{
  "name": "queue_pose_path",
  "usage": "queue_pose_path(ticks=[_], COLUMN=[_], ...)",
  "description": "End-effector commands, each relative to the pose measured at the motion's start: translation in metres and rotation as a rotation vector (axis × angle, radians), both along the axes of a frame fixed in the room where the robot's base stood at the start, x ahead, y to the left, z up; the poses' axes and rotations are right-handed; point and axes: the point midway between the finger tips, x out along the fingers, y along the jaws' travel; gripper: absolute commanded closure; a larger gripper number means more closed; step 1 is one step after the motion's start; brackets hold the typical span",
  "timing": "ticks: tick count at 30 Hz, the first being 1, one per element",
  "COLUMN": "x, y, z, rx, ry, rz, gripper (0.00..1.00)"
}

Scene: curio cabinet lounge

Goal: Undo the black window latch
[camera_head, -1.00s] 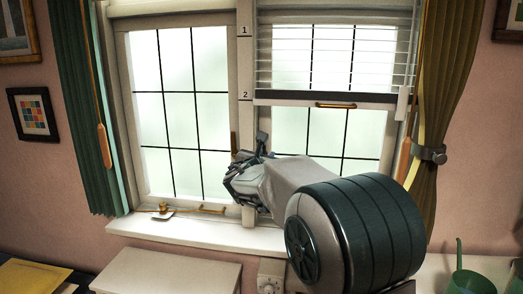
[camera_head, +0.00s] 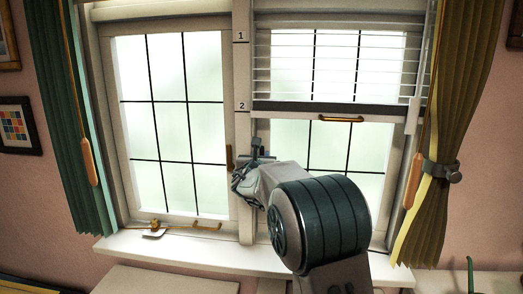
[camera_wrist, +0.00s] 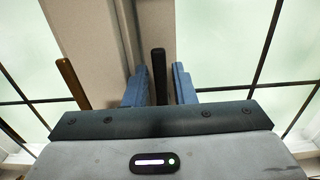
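The black window latch (camera_wrist: 158,75) is a dark upright handle on the pale post between the two window panes, seen in the wrist view. The two blue fingers of my gripper (camera_wrist: 159,88) are apart, one on each side of it, with a narrow gap showing on both sides. In the head view my gripper (camera_head: 260,158) is at the centre post, and the latch is hard to tell from the dark gripper parts there. A brown window handle (camera_wrist: 72,82) stands left of the fingers; it also shows in the head view (camera_head: 229,157).
A blind with a dark bottom rail (camera_head: 340,109) hangs over the upper right window, with a brass handle (camera_head: 341,119) below. The white sill (camera_head: 190,250) runs beneath, with a small brass fitting (camera_head: 154,230) at left. Curtains (camera_head: 443,130) hang at both sides.

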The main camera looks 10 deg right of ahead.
Motion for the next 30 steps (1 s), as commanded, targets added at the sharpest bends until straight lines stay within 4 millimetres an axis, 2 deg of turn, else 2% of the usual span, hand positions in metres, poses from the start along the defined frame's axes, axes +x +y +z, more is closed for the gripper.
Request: queue_pose_path(ticks=[12, 13, 15, 23, 30], x=[0.004, 0.004, 0.004, 0.003, 0.002], y=[-0.001, -0.001, -0.002, 0.0, 0.012], z=[0.0, 0.0, 0.0, -0.001, -0.006], rx=[0.001, 0.001, 0.001, 0.008, 0.071], ry=[0.0, 0.0, 0.0, -0.002, -0.023], rz=[0.003, 0.003, 0.002, 0.004, 0.026], gripper=[0.76, 0.82, 1.0, 1.0, 1.0])
